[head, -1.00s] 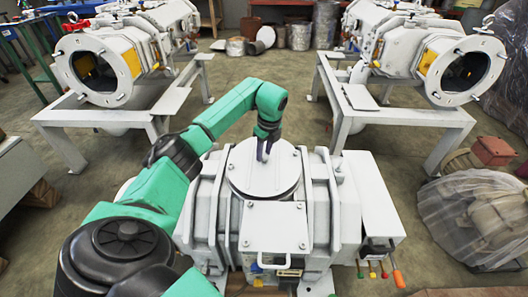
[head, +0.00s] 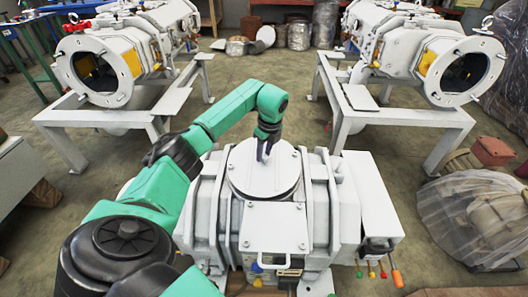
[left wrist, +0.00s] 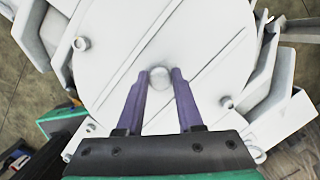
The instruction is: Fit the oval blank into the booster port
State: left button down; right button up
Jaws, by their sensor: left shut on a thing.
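The oval blank (head: 265,180) appears to be the light grey, rounded plate on top of the white machine in front of me. It also fills the upper middle of the left wrist view (left wrist: 200,50). My left gripper (head: 264,153) reaches down onto the plate's upper half. In the left wrist view its two purple fingers (left wrist: 159,74) are shut around a small round knob on the plate. The booster port is hidden, apparently under the plate. I cannot tell whether the plate is fully seated or slightly raised. My right gripper is not in view.
The white machine (head: 321,205) has a flat side box (head: 371,195) and coloured handles at right. Two similar machines stand behind on white frames, at left (head: 130,50) and right (head: 410,50). A plastic-wrapped part (head: 475,220) lies at right. Floor between the frames is clear.

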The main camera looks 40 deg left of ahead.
pick_arm(q)
jog(key=shift+r, duration=0.1)
jog(key=shift+p, duration=0.35)
dwell(0.6)
jog(key=shift+p, duration=0.35)
jog(key=shift+f+b, duration=0.6)
jog(key=shift+f, duration=0.5)
jog(key=shift+c, duration=2.3)
grip_release()
